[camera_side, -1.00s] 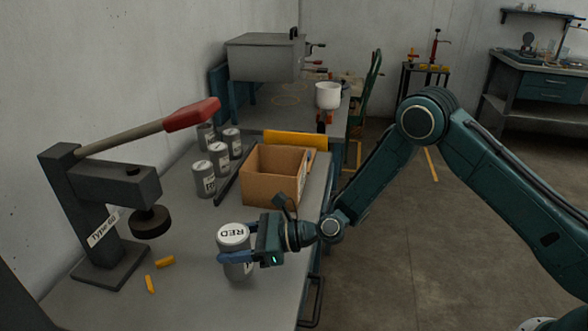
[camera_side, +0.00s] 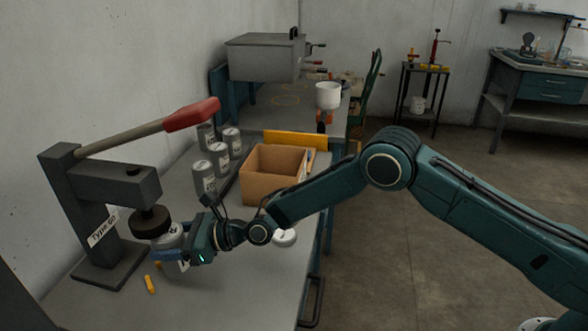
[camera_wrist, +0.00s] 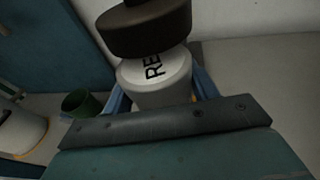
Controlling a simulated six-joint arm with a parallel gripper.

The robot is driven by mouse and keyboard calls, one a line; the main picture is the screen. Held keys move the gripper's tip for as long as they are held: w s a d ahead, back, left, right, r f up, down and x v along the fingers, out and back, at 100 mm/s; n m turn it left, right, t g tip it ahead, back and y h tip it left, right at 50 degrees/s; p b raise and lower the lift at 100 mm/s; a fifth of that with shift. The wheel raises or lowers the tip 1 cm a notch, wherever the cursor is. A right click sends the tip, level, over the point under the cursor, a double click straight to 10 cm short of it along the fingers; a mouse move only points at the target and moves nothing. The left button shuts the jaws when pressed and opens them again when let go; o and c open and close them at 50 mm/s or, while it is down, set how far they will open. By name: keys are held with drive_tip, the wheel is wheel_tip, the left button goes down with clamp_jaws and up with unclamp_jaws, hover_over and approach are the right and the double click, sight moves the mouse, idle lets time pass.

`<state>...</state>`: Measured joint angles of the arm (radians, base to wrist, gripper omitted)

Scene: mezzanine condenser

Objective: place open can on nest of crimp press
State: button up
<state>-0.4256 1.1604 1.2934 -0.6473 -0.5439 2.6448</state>
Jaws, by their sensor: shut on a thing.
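My gripper (camera_side: 172,246) is shut on a grey can (camera_side: 168,240) at the crimp press (camera_side: 108,215), on the left of the bench. The can's white top shows the letters "RE" in the wrist view (camera_wrist: 155,72), with blue fingers on both sides. The round dark press head (camera_side: 150,222) is right above the can and covers part of its top. The nest is hidden behind the can and gripper, so I cannot tell whether the can touches it. The red-handled lever (camera_side: 190,114) is raised. The press has a "Type 60" label.
A white disc (camera_side: 284,237) lies on the bench right of my gripper. An open cardboard box (camera_side: 272,176) stands behind it, with several grey cans (camera_side: 204,180) to its left. A yellow piece (camera_side: 150,284) lies near the press base. The front of the bench is clear.

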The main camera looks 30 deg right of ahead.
drive_tip(key=shift+w+a+r, duration=0.1)
drive_tip(key=shift+w+a, duration=0.55)
drive_tip(key=shift+a, duration=0.3)
drive_tip(key=shift+w+a, duration=0.15)
drive_tip(key=shift+a, duration=0.05)
drive_tip(key=shift+f, duration=1.75)
drive_tip(key=shift+f, duration=0.1)
drive_tip(key=o, duration=1.2)
drive_tip(key=shift+f, duration=0.15)
